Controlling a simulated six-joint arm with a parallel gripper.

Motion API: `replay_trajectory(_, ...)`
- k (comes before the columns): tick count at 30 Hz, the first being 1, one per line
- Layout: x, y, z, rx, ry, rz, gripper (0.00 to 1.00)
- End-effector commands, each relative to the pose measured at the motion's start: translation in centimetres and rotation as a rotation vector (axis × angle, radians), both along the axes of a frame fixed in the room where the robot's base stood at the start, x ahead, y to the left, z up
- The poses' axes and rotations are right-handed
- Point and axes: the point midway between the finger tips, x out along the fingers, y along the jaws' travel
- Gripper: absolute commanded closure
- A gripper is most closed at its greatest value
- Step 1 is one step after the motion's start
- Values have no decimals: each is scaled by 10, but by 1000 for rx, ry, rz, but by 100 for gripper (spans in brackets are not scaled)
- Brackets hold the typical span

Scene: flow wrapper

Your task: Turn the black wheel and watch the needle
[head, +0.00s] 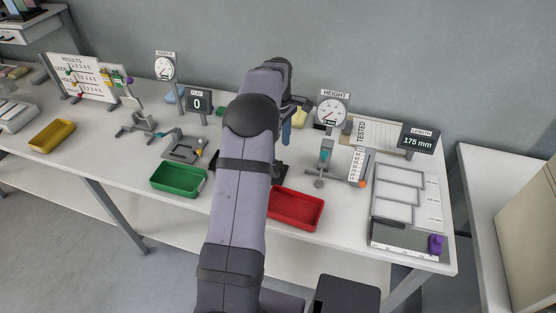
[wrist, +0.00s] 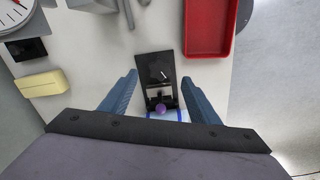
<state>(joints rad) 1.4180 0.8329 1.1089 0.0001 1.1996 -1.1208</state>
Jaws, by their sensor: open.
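I cannot clearly make out a black wheel in either view. A round white dial under the HEIGHT sign (head: 331,112) stands right of my arm; its dark red needle is small. Part of a dial with a red needle shows in the wrist view (wrist: 18,18). A second white dial (head: 164,67) stands at the back left; its needle is too small to read. My gripper (wrist: 160,77) is open, its blue fingers on either side of a black fixture (wrist: 154,66) with a purple ball (wrist: 160,107). No contact shows. My arm hides much of that area in the head view.
A red tray (head: 296,208) and a green tray (head: 178,180) lie along the front edge of the table. A yellow block (wrist: 39,84) lies left of the gripper. A LENGTH display (head: 418,140) reading 175 mm and grey frames (head: 397,193) are at the right.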

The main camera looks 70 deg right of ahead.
Motion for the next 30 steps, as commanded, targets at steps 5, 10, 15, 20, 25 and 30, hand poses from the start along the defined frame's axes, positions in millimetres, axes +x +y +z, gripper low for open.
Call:
replay_trajectory(5, 1, 1, -11, 4, 1, 0, 44)
replay_trajectory(10, 1, 2, -32, 6, 1, 0, 44)
replay_trajectory(15, 1, 2, -53, 3, 1, 0, 44)
replay_trajectory(20, 1, 1, -67, 2, 0, 0, 44)
replay_trajectory(25, 1, 1, -72, 1, 1, 0, 44)
replay_trajectory(30, 1, 1, -73, 0, 0, 0, 44)
